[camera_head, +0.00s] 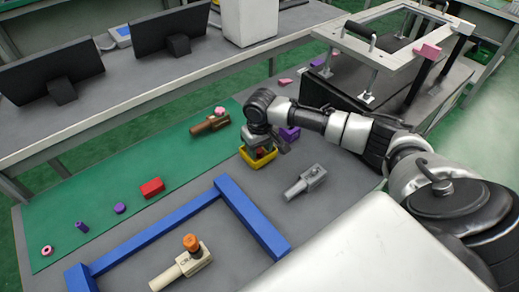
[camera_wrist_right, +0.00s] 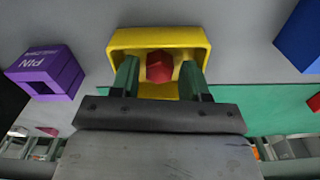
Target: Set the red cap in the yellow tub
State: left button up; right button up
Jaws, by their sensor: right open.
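The yellow tub (camera_head: 247,161) stands on the grey tabletop near the green mat, under my right gripper. In the wrist view the tub (camera_wrist_right: 205,42) lies straight ahead with its opening facing the camera. The red cap (camera_wrist_right: 159,68) is within the tub's walls, between my fingertips; a bit of red also shows in the tub in the head view. My right gripper (camera_wrist_right: 160,76) is open, its two dark green fingers reaching into the tub on either side of the cap, with gaps visible. Whether the cap touches the tub's floor is unclear. My left gripper is not in view.
A purple box marked PIN (camera_wrist_right: 45,75) stands beside the tub. A grey lever fixture (camera_head: 306,181), blue frame (camera_head: 255,218), red block (camera_head: 152,187) and brown fixture (camera_head: 209,124) are nearby. A beige fixture with orange knob (camera_head: 184,265) sits in front.

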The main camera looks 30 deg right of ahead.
aim_at(260, 152)
pick_arm(q)
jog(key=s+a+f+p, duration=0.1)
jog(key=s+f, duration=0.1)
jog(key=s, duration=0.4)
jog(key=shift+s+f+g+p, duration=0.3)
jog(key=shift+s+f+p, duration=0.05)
jog(key=shift+p, duration=0.05)
pick_arm(e)
notch_tip(260, 152, up, 11)
jog(key=shift+s, duration=0.2)
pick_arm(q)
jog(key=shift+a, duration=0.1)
pick_arm(e)
jog(key=shift+r, duration=0.1)
